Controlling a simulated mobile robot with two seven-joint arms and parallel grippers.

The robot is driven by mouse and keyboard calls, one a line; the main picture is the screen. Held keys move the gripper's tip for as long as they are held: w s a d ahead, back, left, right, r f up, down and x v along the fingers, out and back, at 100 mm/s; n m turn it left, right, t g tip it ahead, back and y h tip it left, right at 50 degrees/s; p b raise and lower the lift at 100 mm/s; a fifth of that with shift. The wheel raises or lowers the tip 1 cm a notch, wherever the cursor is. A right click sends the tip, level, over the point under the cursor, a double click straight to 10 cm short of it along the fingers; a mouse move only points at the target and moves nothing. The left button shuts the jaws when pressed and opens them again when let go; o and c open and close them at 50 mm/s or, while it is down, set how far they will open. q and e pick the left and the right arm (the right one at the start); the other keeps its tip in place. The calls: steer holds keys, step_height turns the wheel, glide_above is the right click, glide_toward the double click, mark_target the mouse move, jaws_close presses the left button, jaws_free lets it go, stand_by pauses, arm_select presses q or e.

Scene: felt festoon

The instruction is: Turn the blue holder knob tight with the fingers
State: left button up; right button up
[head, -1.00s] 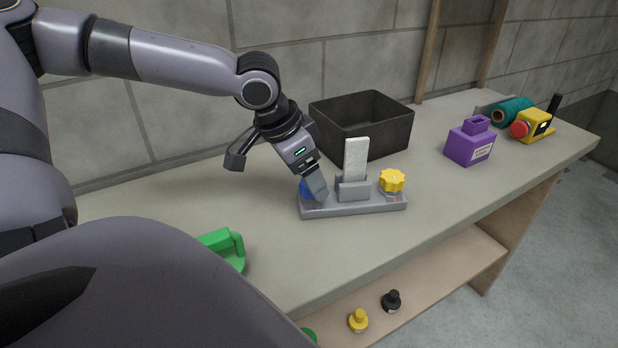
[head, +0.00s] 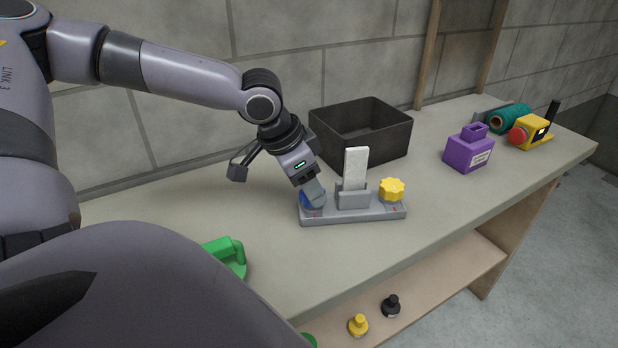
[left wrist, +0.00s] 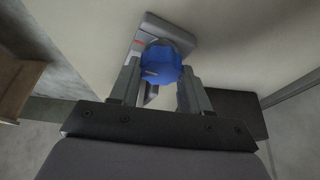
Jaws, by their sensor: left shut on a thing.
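The blue holder knob (head: 308,203) sits at the left end of a grey holder base (head: 352,216) on the bench. My left gripper (head: 312,193) comes down on it from above and covers much of it in the head view. In the left wrist view the lobed blue knob (left wrist: 161,63) lies between the two fingers (left wrist: 160,82), and the gripper is shut on it. A white upright plate (head: 355,167) stands in the slot in the middle of the holder. A yellow knob (head: 391,189) sits at its right end. My right gripper is not in view.
A black open bin (head: 362,135) stands behind the holder. A purple container (head: 468,150), a teal roll (head: 512,118) and a yellow device with a red part (head: 533,130) are at the right. A green object (head: 228,252) is at the front left. Bench space right of the holder is clear.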

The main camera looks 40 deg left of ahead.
arm_select(q)
steer(key=shift+r, duration=0.1)
steer(key=shift+m, duration=0.3)
steer(key=o, duration=1.1)
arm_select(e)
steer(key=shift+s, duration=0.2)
arm_select(q)
steer(key=shift+s+r+p, duration=0.1)
steer(key=shift+r+p, duration=0.2)
steer(key=shift+r, duration=0.1)
steer(key=p+v, duration=0.1)
steer(key=v, duration=0.2)
steer(key=shift+s+a+r, duration=0.1)
steer(key=shift+r, duration=0.25)
steer(key=shift+p+v, duration=0.5)
steer(key=shift+v, duration=0.7)
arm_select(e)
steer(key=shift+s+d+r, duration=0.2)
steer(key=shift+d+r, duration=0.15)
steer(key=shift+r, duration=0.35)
